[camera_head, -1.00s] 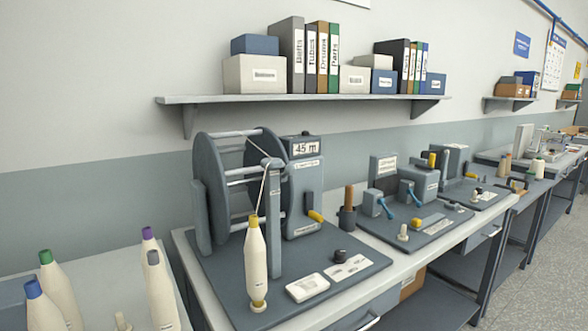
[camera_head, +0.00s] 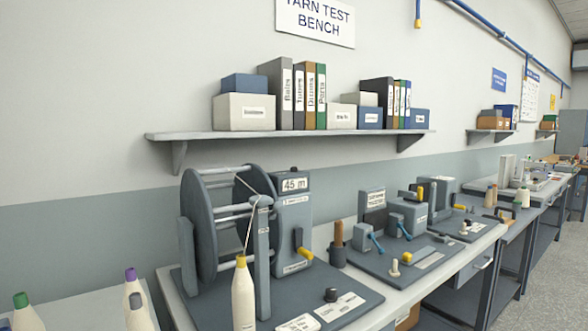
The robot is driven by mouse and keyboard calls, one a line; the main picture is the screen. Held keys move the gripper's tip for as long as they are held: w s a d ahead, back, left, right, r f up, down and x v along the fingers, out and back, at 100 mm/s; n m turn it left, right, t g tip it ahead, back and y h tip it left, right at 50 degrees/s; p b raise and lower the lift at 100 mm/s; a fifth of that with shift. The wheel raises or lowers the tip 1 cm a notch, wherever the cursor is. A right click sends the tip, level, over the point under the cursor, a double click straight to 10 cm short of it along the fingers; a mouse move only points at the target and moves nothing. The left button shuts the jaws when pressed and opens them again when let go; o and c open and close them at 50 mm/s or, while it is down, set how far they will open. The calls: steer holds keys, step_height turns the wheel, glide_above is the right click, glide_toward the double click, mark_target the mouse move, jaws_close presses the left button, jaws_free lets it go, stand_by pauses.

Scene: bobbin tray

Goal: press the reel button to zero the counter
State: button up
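The yarn reel (camera_head: 197,232), a dark grey drum with pale bars, stands on a dark base plate (camera_head: 362,303) on the near bench. Beside it is a grey counter box (camera_head: 291,222) whose display (camera_head: 294,185) reads "45 m". A crank with a yellow grip (camera_head: 305,253) is on the box's front. A black round button (camera_head: 331,295) sits on the base plate in front of the box, near white labels. A yellow-topped cone of yarn (camera_head: 243,295) stands before the reel, its thread running up to a guide post. My gripper is not in view.
A wall shelf (camera_head: 290,134) with boxes and binders hangs above the bench. To the right are a brown-handled tool in a dark cup (camera_head: 337,254) and another device on its own plate (camera_head: 404,268). More cones (camera_head: 138,300) stand at lower left. Floor (camera_head: 545,300) is clear at right.

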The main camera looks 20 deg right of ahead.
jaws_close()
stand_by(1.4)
